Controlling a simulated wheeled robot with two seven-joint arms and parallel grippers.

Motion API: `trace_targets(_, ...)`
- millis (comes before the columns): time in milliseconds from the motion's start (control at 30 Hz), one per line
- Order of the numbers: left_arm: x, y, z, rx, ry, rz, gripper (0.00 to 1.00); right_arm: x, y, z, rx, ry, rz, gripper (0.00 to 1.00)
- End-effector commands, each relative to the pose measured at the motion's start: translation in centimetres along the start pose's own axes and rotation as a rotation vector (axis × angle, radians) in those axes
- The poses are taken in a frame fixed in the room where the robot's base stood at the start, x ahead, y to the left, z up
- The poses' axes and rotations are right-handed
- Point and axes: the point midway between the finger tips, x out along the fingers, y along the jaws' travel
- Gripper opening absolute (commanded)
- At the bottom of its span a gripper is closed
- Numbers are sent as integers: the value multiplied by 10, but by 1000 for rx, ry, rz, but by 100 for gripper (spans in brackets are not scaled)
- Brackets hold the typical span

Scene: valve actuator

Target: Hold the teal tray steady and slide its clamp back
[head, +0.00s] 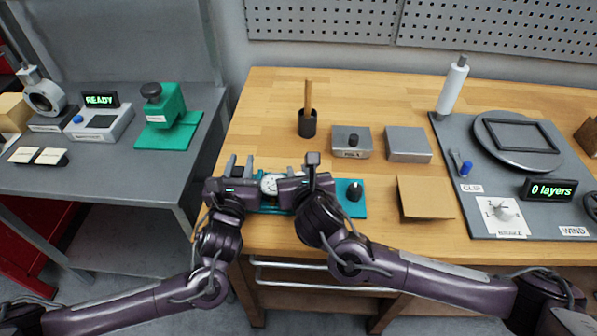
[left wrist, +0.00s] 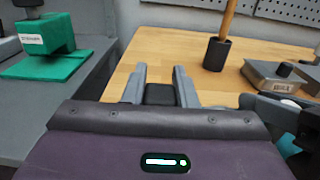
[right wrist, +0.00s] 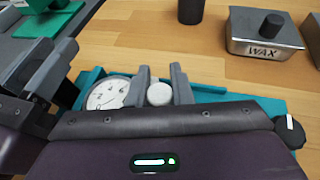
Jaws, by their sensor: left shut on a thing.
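The teal tray (head: 346,207) lies at the front edge of the wooden table, largely hidden under my grippers. It carries a round white dial (head: 269,184) and a black knob (head: 355,191). My left gripper (head: 242,168) is at the tray's left end, with its fingers (left wrist: 159,80) shut on a dark block (left wrist: 160,94). My right gripper (right wrist: 159,80) is over the tray, right of the dial (right wrist: 107,93). Its fingers stand on either side of a white round cap (right wrist: 160,94); whether they press it is unclear. I cannot tell which part is the clamp.
Behind the tray stand a black cup (head: 307,124) with a wooden stick, a grey WAX box (head: 350,144) and another grey box (head: 408,144). A brown sheet (head: 425,198) lies to the right, before a grey winding station (head: 500,220). A gap separates the grey bench (head: 100,185) at left.

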Motion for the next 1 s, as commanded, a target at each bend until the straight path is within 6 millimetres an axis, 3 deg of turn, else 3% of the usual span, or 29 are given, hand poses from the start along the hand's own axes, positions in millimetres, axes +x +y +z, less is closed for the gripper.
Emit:
trace_targets(300, 0, 0, -1, 0, 1, 0, 0, 0, -3, 0, -1, 0, -1, 0)
trace_targets(633, 0, 1, -1, 0, 2, 2, 0, -11, -48, -4, -1, -1, -6, 0)
trace_targets(967, 0, 1, -1, 1, 1, 3, 0, -12, -51, -5, 2, 0, -4, 0)
trace_targets(1000, 0, 1, -1, 1, 1, 3, 0, -12, -51, -5, 2, 0, -4, 22)
